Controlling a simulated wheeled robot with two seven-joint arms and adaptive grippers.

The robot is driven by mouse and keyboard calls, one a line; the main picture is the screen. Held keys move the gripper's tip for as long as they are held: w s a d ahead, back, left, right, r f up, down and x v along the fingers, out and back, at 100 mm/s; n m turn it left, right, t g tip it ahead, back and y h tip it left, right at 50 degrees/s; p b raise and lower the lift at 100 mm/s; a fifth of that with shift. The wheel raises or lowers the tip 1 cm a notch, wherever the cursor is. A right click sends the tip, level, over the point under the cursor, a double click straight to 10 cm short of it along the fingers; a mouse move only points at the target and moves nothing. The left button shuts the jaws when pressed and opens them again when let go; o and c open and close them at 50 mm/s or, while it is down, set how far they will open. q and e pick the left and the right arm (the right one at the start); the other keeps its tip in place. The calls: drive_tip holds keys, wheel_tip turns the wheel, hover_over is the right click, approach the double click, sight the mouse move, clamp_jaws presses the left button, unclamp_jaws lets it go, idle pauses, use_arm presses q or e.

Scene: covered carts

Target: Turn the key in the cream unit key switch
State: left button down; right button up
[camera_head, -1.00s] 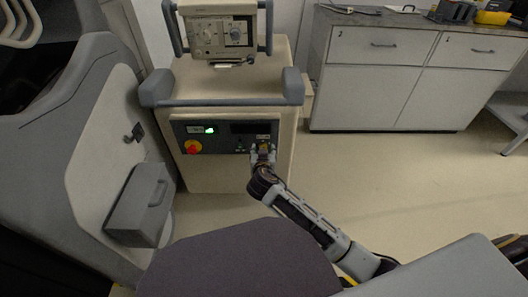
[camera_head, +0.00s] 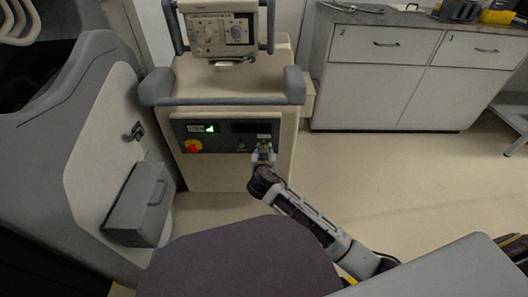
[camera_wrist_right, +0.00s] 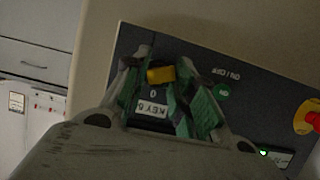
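The cream unit (camera_head: 215,88) stands ahead with a dark control panel on its front. My right gripper (camera_head: 264,148) is at the right end of this panel, at the key switch. In the right wrist view, a yellow key head (camera_wrist_right: 160,74) sits between the green-padded fingertips of the right gripper (camera_wrist_right: 163,80). The fingers flank it closely; I cannot tell if both touch it. A white KEY label (camera_wrist_right: 152,104) shows between the fingers. The key's shaft and the switch slot are hidden. My left gripper is not in view.
A red emergency button (camera_head: 193,146) and a green-lit display (camera_head: 211,128) are on the panel's left. A green button (camera_wrist_right: 223,92) is beside the right gripper. White cabinets (camera_head: 375,80) stand at the right; a grey covered cart (camera_head: 100,130) is at the left.

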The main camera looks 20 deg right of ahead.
drive_tip(key=c, duration=0.5)
drive_tip(key=shift+n+h+p, duration=0.3)
drive_tip(key=shift+n+p, duration=0.3)
drive_tip(key=shift+p, duration=0.25)
use_arm(q)
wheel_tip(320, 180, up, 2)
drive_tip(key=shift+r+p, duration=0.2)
drive_tip(key=shift+p, duration=0.1)
use_arm(e)
drive_tip(key=shift+a+n, duration=0.1)
drive_tip(key=shift+n, duration=0.2)
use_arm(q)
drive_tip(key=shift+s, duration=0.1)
